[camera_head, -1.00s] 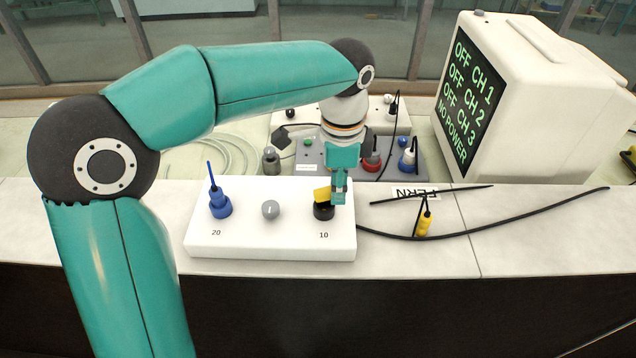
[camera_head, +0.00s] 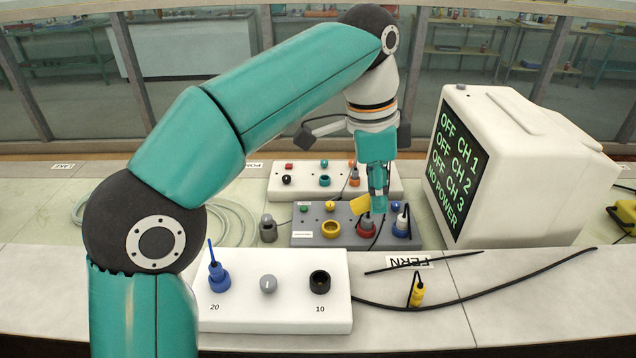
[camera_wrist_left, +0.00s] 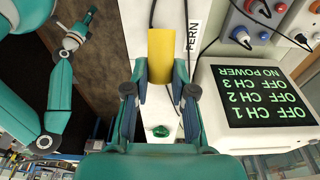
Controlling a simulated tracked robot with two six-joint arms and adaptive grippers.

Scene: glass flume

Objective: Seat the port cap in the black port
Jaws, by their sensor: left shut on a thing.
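My left gripper (camera_head: 378,196) is shut on a yellow cylinder, which I take to be the port cap (camera_head: 360,206). In the head view the cap looks tilted, in front of the grey panel and its red socket. In the left wrist view the cap (camera_wrist_left: 160,55) sits between the two fingers. The black port (camera_head: 320,281) is a dark ring with an open top, above the "10" on the white box (camera_head: 270,318). The gripper and cap are apart from it, behind and to the right. In the left wrist view another teal arm, likely my right (camera_wrist_left: 88,14), shows small at the left.
A blue plug (camera_head: 218,277) and a grey knob (camera_head: 268,284) are on the white box. The grey panel (camera_head: 300,238) stands behind. A monitor (camera_head: 520,165) reading NO POWER stands right. A yellow plug (camera_head: 416,294) and black cables lie on the bench, right of the box.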

